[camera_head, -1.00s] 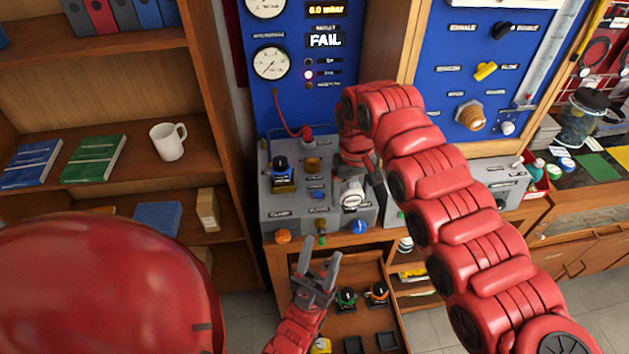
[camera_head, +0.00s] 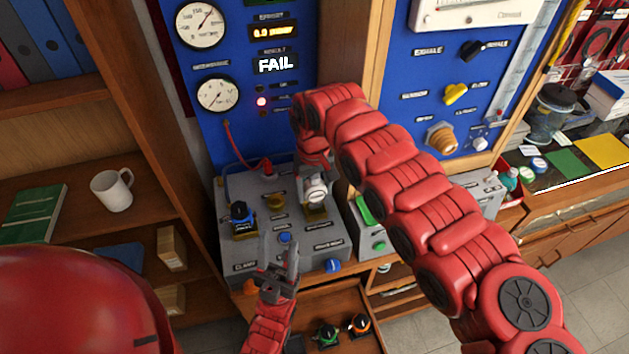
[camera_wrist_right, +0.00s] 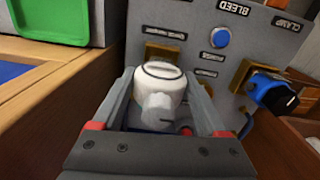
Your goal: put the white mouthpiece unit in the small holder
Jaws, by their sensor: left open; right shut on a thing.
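The white mouthpiece unit (camera_head: 315,190) is between the jaws of my right gripper (camera_head: 314,178) over the right part of the grey bench block. It also shows in the right wrist view (camera_wrist_right: 160,92), with a finger on each side. The small brass-coloured holder (camera_head: 315,212) lies directly below it in the head view. In the wrist view the holder (camera_wrist_right: 165,53) is partly hidden behind the unit. I cannot tell whether they touch. My left gripper (camera_head: 279,248) is open and empty, fingers up, in front of the block.
A blue-and-black regulator (camera_head: 242,220) stands on the block's left side, with a blue button (camera_head: 285,238) between. A green-topped grey box (camera_head: 370,210) stands to the right. An open drawer (camera_head: 350,300) with regulators is below. The panel display (camera_head: 276,64) reads FAIL.

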